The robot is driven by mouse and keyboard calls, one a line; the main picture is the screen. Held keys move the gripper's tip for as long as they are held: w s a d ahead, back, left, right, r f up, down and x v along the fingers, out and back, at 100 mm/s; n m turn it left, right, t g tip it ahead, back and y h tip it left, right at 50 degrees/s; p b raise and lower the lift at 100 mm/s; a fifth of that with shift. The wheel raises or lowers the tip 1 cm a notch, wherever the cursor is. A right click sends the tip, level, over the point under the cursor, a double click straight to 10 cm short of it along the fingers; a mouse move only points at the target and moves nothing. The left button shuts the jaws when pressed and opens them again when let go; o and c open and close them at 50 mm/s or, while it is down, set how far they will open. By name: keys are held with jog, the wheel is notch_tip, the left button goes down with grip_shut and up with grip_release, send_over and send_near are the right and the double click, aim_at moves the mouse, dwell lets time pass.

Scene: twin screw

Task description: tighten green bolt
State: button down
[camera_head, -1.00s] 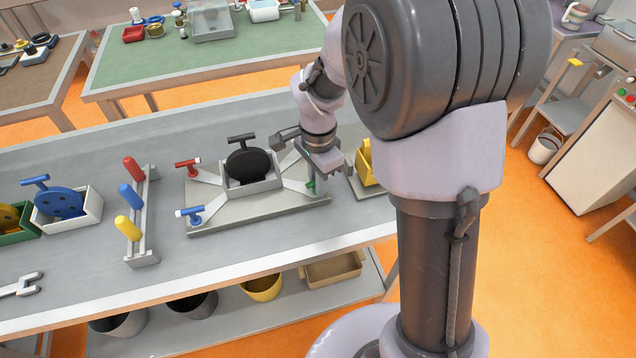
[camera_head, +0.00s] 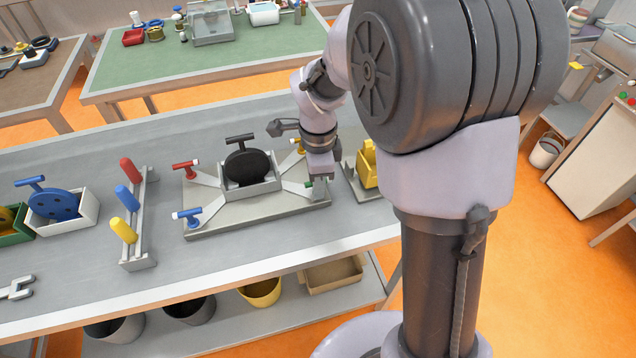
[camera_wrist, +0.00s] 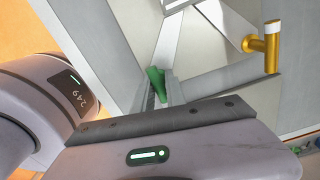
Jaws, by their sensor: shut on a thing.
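The green bolt (camera_head: 309,183) is at the front right corner of the grey fixture plate (camera_head: 215,221). My gripper (camera_head: 314,187) is low over that corner. In the wrist view the green handle (camera_wrist: 155,80) shows between the finger ends of my gripper (camera_wrist: 160,94), which is shut on it. The bolt's lower part is hidden. A red bolt (camera_head: 185,168), a blue bolt (camera_head: 189,215) and a yellow bolt (camera_head: 300,146) mark the other corners; the yellow one also shows in the wrist view (camera_wrist: 268,45). A black disc with a T-handle (camera_head: 247,165) stands in the fixture's middle.
A rack with red, blue and yellow handles (camera_head: 140,262) stands left of the fixture. A blue wheel in a white box (camera_head: 90,222) is farther left. A yellow block on a grey holder (camera_head: 356,180) stands close right of my gripper. Bins line the lower shelf.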

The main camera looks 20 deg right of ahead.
jog(key=c, duration=1.5)
grip_release()
jog(key=shift+o, duration=0.2)
notch_tip(320, 180, up, 18)
jog(key=p, duration=0.7)
jog(key=shift+f, duration=0.25)
jog(key=s+a+n+t+y+b, duration=0.1)
jog(key=s+a+n+t, duration=0.1)
jog(key=s+n, duration=0.5)
jog(key=s+a+r+n+t+y+b, duration=0.1)
jog(key=s+a+n+t+b, duration=0.1)
jog(key=s+n, duration=0.6)
jog(key=s+t, duration=0.1)
jog(key=s, duration=0.2)
jog(key=shift+s+r+t, duration=0.25)
jog(key=shift+s+t, duration=0.15)
